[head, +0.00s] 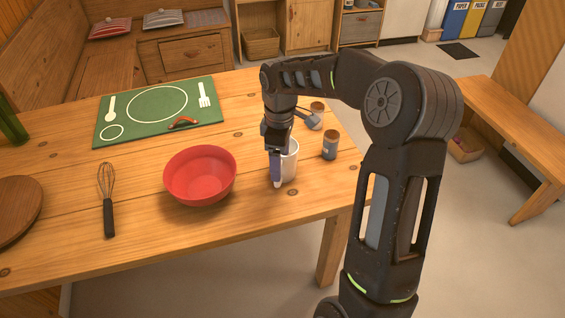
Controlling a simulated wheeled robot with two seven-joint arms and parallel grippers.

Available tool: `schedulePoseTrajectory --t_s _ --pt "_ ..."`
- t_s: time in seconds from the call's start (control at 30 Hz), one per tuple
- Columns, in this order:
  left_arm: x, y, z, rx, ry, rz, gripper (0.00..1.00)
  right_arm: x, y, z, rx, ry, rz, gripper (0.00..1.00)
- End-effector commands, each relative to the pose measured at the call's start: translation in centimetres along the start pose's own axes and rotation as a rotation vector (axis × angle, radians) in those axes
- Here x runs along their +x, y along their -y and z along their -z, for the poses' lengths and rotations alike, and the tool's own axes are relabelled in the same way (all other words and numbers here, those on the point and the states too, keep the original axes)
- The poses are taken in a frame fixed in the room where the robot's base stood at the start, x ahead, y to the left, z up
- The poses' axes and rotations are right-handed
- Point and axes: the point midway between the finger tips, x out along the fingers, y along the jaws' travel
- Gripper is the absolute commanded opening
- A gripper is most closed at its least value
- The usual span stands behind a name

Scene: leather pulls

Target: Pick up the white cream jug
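The white cream jug (291,163) stands on the wooden table near its right front edge. It is partly hidden behind my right gripper (278,178). The gripper comes down from above and points at the table, with one blue finger with a white tip showing in front of the jug's left side. The other finger is hidden, so I cannot tell how far apart they are or whether they touch the jug. The jug's handle and spout cannot be made out. My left gripper is not in view.
A whisk (108,200), a green placemat (158,110) and a round board (16,208) lie farther left.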

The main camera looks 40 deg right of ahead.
Motion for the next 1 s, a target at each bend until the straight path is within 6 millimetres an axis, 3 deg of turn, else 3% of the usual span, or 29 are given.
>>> schedulePoseTrajectory --t_s 0.33,1.0 --pt "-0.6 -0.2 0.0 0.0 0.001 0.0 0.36 4.5 0.3 0.2 0.0 0.001 0.002 0.77" --pt "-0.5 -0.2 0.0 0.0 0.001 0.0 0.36 4.7 0.3 0.2 0.0 0.001 0.001 0.74"
